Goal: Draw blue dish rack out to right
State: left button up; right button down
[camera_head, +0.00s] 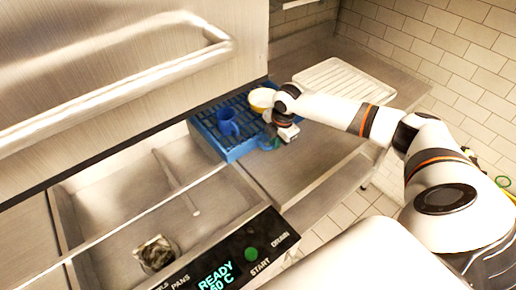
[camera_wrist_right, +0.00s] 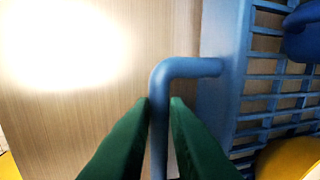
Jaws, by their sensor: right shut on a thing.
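The blue dish rack (camera_head: 208,139) lies on the metal counter beneath the edge of the raised steel hood, at the middle of the head view. A blue mug (camera_head: 228,122) and a yellow bowl (camera_head: 261,99) stand on it. My right gripper (camera_head: 270,142) is at the rack's right side. In the right wrist view, its green fingers (camera_wrist_right: 159,112) are shut on the rack's blue bar handle (camera_wrist_right: 188,68), and the rack's grid (camera_wrist_right: 265,100) shows to the right. The wrist hides part of the rack's right side. My left gripper is not in view.
The steel hood (camera_head: 120,70) with its long bar handle fills the upper left. A sink basin (camera_head: 110,210) with a small metal container (camera_head: 157,253) is at the lower left. A control panel (camera_head: 235,265) reads READY. A white ribbed tray (camera_head: 345,82) lies behind; the counter right of the rack is clear.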

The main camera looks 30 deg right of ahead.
jog(key=d, duration=0.5)
jog(key=shift+w+d, duration=0.2)
jog(key=shift+d, duration=0.1)
jog(key=shift+r, duration=0.1)
jog(key=c, duration=1.4)
grip_release()
jog(key=shift+d, duration=0.15)
jog(key=shift+r+b, duration=0.3)
jog(key=shift+r, duration=0.1)
notch_tip(320, 180, up, 11)
jog(key=s+b, duration=0.1)
jog(key=s, duration=0.1)
jog(key=shift+b, duration=0.35)
jog(key=shift+s+d+f, duration=0.1)
jog(key=shift+f, duration=0.05)
